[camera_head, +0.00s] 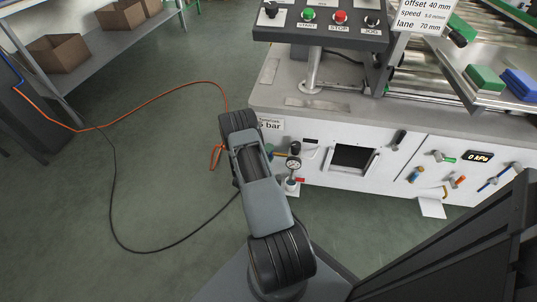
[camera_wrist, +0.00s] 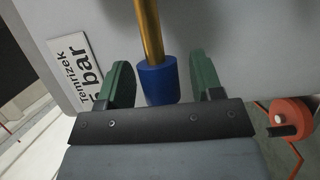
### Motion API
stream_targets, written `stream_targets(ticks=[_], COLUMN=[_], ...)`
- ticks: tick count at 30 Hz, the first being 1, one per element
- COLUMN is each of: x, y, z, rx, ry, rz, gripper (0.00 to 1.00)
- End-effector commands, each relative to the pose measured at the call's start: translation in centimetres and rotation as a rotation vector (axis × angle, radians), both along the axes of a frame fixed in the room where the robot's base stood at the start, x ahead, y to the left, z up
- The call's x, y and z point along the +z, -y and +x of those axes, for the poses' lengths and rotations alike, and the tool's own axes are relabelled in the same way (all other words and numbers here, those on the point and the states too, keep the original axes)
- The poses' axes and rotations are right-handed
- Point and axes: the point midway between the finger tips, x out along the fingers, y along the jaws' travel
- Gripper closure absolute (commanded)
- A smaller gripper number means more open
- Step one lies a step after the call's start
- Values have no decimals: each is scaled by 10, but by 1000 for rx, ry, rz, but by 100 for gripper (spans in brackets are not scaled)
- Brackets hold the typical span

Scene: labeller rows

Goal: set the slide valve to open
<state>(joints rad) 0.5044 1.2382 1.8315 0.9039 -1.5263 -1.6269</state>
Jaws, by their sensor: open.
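The slide valve shows in the wrist view as a blue sleeve (camera_wrist: 158,80) around a brass rod (camera_wrist: 149,28). The rod runs up out of the picture along the pale machine face. My gripper (camera_wrist: 160,64) is open, with one green finger on each side of the blue sleeve. Gaps show between the sleeve and both fingers, and the sleeve's lower end comes close to the dark gripper body. In the head view my arm reaches to the machine's left corner and hides most of the valve and the gripper. I see no open or shut marking on the valve.
A label ending in "bar" (camera_wrist: 75,68) is left of the sleeve. A red-orange round part (camera_wrist: 289,112) is at the right. In the head view, a pressure gauge (camera_head: 293,163) is close right of my arm, and an orange hose (camera_head: 150,112) crosses the floor.

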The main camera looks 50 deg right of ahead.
Motion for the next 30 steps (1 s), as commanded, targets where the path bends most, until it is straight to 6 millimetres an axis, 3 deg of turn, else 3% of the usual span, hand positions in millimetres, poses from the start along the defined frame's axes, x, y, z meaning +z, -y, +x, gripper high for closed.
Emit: stream_targets(ticks=[7, 25, 30], x=[0, 0, 0], y=[0, 0, 0], z=[0, 0, 0], rx=[0, 1, 1], ry=[0, 0, -1], rz=[0, 0, 0], gripper=[40, 97, 100])
